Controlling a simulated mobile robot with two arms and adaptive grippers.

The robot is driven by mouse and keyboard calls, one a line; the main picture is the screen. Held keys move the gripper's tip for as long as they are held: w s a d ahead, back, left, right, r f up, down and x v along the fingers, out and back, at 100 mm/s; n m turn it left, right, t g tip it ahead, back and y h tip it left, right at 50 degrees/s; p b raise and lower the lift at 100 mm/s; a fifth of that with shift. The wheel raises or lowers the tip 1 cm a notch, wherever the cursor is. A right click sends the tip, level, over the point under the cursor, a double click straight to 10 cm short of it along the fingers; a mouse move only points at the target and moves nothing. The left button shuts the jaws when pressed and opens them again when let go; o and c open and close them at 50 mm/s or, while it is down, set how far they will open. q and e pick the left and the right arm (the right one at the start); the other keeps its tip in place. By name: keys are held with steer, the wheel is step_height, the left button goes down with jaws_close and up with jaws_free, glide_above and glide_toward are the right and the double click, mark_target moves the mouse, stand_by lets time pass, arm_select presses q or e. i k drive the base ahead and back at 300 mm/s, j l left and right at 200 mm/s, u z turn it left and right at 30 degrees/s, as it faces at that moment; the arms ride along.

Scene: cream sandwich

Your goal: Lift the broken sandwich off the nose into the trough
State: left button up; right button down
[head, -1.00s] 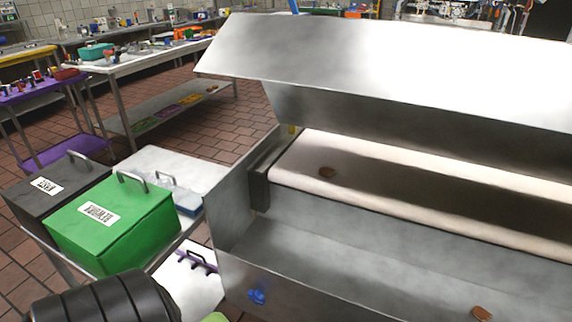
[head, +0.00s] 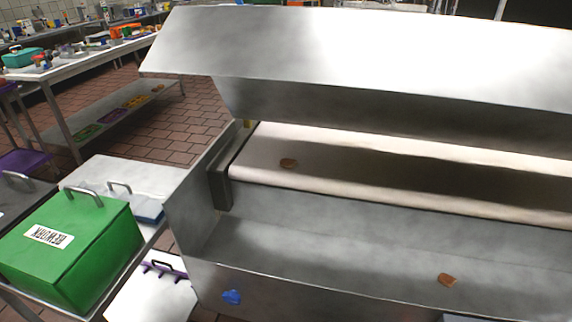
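A small brown sandwich piece (head: 288,163) lies on the pale conveyor belt near its left end, close to the rounded front nose (head: 350,193). Another brown piece (head: 446,280) lies in the metal trough (head: 330,255) below the belt, toward the right. It is too small to tell whether either piece is broken. Neither of my grippers shows in the head view.
A raised steel cover (head: 350,60) hangs over the belt. A dark block (head: 220,187) stands at the belt's left end. A green box labelled REWORK (head: 75,250) and a blue container (head: 148,208) stand at left. A blue object (head: 231,297) sits on the trough's front panel.

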mark_target(285, 163)
steer(key=i+j, duration=0.7)
steer(key=k+l+z, duration=0.35)
steer(key=k, duration=0.2)
steer(key=i+j+u, duration=0.45)
steer(key=i, duration=0.15)
steer(key=l, duration=0.1)
